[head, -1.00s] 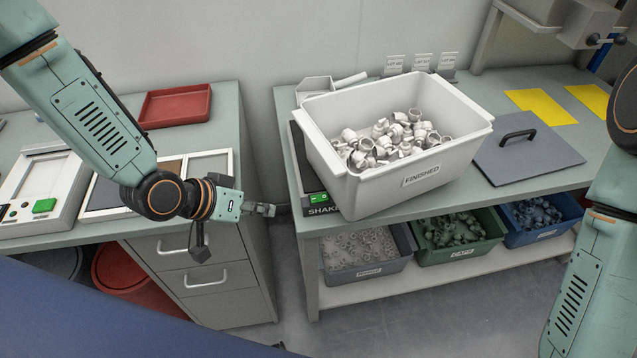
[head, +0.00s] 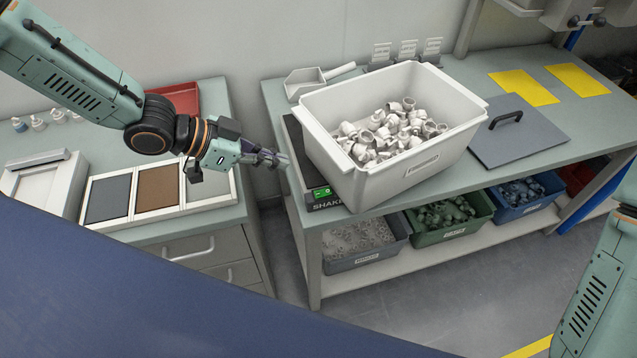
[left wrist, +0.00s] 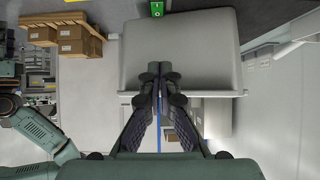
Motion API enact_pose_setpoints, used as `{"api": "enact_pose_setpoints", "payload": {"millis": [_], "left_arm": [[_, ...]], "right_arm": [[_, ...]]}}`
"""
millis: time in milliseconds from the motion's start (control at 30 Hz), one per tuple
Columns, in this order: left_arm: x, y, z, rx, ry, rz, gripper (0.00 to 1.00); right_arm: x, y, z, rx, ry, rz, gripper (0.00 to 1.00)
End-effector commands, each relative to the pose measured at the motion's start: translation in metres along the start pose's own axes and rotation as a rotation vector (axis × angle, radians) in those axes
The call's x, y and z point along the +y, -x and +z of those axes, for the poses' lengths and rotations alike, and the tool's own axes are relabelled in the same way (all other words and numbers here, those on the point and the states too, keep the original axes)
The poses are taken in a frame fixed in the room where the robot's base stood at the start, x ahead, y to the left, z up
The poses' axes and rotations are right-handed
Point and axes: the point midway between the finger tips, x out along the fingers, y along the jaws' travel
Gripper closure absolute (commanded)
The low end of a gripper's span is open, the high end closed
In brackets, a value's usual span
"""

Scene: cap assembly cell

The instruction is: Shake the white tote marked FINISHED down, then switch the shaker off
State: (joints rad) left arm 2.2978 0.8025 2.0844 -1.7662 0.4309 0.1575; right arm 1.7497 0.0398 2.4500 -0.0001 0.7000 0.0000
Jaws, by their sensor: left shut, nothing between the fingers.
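The white tote (head: 340,160) marked FINISHED stands on the shaker (head: 296,165) at the left end of the right-hand bench. It is heaped unevenly with white pipe-like fittings (head: 390,130). The shaker's switch (head: 321,192) shows green at its front left corner, and also in the left wrist view (left wrist: 157,8). My left gripper (head: 280,160) is shut and empty, just left of the shaker and tote. In the left wrist view its fingertips (left wrist: 153,70) meet in front of the tote's wall (left wrist: 195,50). My right gripper is out of view.
A grey lid (head: 520,135) with a black handle lies right of the tote. A scoop (head: 305,82) lies behind it. Grey, green and blue bins (head: 365,255) sit on the shelf below. A gap of floor separates the left bench (head: 160,235) from this one.

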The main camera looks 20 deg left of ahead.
Motion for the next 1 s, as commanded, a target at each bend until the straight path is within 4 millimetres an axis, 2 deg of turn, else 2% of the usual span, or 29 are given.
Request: {"api": "enact_pose_setpoints", "payload": {"millis": [533,1000], "left_arm": [[0.002,-0.003,0.005,-0.015,-0.001,0.005,1.0],[0.003,-0.05,0.008,-0.018,-0.006,0.009,1.0]], "right_arm": [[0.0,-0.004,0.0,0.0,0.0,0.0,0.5],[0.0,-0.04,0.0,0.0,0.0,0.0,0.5]]}}
